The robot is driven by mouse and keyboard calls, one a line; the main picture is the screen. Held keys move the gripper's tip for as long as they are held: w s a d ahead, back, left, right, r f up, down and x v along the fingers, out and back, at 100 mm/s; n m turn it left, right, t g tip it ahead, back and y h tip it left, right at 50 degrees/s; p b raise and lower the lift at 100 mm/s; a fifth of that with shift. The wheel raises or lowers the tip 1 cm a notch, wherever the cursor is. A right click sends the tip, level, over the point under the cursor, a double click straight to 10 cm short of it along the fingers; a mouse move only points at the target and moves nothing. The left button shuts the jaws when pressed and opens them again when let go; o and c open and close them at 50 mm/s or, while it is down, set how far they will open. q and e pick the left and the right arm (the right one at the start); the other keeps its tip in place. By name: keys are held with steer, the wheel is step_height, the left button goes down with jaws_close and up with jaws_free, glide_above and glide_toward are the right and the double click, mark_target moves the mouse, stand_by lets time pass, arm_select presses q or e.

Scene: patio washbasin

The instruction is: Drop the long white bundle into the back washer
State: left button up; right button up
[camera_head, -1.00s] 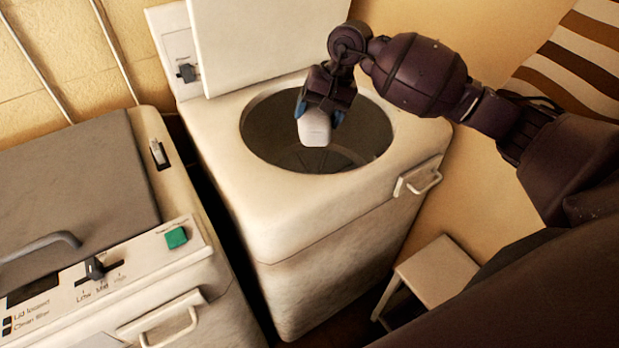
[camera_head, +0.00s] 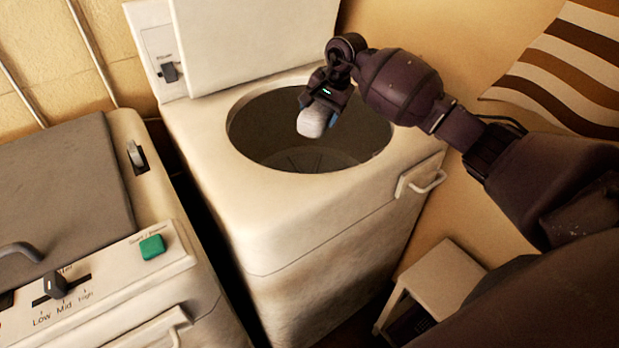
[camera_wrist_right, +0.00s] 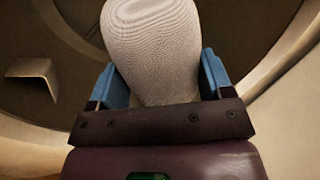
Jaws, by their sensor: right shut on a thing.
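The long white bundle (camera_head: 313,121) is in my right gripper (camera_head: 322,108), over the round opening of the back washer (camera_head: 250,222). The washer's lid (camera_head: 250,40) stands raised behind the opening. In the right wrist view the bundle (camera_wrist_right: 152,45) shows a pale woven surface between the two blue fingers of my right gripper (camera_wrist_right: 158,85), which is shut on it. The dark drum lies beyond it. My left gripper is not in view.
A nearer washer (camera_head: 165,200) with a closed grey lid (camera_head: 60,195) stands at the left, with a green button (camera_head: 152,247) on its panel. A small white stool (camera_head: 440,280) stands low at the right. A striped cloth (camera_head: 570,75) hangs on the right wall.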

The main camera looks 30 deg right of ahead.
steer(key=shift+f, duration=0.85)
steer(key=o, duration=0.9)
steer(key=shift+o, duration=1.6)
